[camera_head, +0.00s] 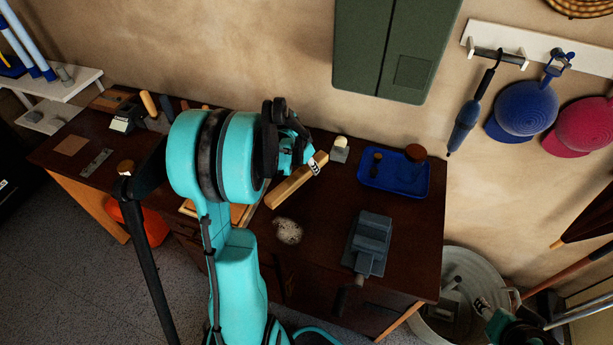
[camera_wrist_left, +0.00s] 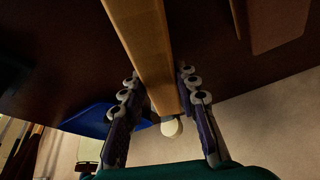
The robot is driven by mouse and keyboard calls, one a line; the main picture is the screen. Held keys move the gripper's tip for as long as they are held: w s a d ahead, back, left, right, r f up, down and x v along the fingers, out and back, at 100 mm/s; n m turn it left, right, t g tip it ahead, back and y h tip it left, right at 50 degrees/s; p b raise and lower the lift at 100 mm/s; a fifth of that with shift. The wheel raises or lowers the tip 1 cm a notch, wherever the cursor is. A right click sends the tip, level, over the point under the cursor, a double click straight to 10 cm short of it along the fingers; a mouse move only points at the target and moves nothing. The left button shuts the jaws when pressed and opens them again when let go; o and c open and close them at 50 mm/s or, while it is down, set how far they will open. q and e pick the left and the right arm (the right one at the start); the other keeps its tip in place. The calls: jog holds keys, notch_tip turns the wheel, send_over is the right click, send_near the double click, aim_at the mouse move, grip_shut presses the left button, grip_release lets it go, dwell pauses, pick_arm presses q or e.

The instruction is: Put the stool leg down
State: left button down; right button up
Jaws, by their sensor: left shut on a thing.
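The stool leg (camera_head: 292,186) is a light wooden bar, slanting over the dark workbench in the head view. My left gripper (camera_head: 312,165) is shut on it near its upper right end. In the left wrist view the stool leg (camera_wrist_left: 145,45) runs between the two fingers of my left gripper (camera_wrist_left: 158,85). I cannot tell whether the leg touches the bench top. My right gripper (camera_head: 483,304) shows partly at the lower right, by the metal tub, and its fingers are unclear.
The workbench (camera_head: 330,215) carries a blue tray (camera_head: 375,182) with a jar, a grey vise (camera_head: 369,243), a pale fibrous clump (camera_head: 288,231) and a small white-topped object (camera_head: 340,148). A metal tub (camera_head: 510,292) stands right of the bench. Caps hang on the wall rack (camera_head: 540,45).

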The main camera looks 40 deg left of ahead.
aim_at(308, 174)
pick_arm(q)
jog(key=shift+a+f, duration=0.2)
jog(key=shift+f+b, duration=1)
jog(key=shift+f, duration=0.85)
jog(key=shift+f, duration=0.2)
jog(key=c, duration=1.1)
grip_release()
jog(key=shift+c, duration=0.2)
jog(key=shift+r, duration=0.1)
